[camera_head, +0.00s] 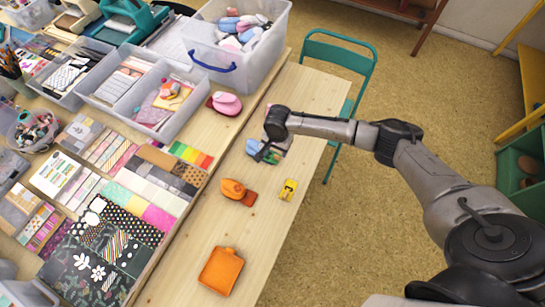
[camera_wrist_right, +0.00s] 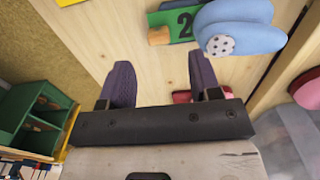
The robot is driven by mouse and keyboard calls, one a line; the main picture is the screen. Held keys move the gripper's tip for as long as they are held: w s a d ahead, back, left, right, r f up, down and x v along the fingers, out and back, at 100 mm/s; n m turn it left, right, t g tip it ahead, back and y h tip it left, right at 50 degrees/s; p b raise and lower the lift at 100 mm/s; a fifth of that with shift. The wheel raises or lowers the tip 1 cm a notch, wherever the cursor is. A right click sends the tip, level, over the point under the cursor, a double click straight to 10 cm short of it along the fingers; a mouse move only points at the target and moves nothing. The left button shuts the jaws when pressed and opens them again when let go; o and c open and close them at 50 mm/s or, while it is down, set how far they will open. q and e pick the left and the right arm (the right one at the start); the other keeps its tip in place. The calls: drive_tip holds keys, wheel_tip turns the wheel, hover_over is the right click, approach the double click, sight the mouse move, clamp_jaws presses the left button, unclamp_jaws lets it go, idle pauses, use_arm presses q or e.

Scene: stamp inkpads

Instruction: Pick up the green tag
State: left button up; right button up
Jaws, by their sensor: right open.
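In the right wrist view, the green tag (camera_wrist_right: 181,24) lies flat on the wooden table, marked with a dark "2". A small brown block (camera_wrist_right: 158,36) is at its left end, and a blue rounded object (camera_wrist_right: 238,28) adjoins its right side and partly covers it. My right gripper (camera_wrist_right: 162,72) is open and empty, with its dark fingertips short of the tag in that view. My left gripper is not visible.
An orange object (camera_head: 234,189), a yellow tag (camera_head: 288,189) and an orange pad (camera_head: 221,271) lie nearer on the strip. A pink object (camera_head: 227,103) is farther back. A raised wooden edge and bins (camera_head: 146,95) are to the left. A teal chair (camera_head: 340,58) stands behind.

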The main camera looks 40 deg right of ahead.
sight(277, 156)
wheel_tip(277, 156, down, 4)
drive_tip(key=shift+s+a+f+b, duration=0.1)
drive_tip(key=shift+f+b, duration=0.15)
drive_tip(key=shift+b, duration=0.5)
drive_tip(key=shift+f, duration=0.4)
drive_tip(key=c, duration=0.8)
drive_tip(key=shift+c, duration=0.5)
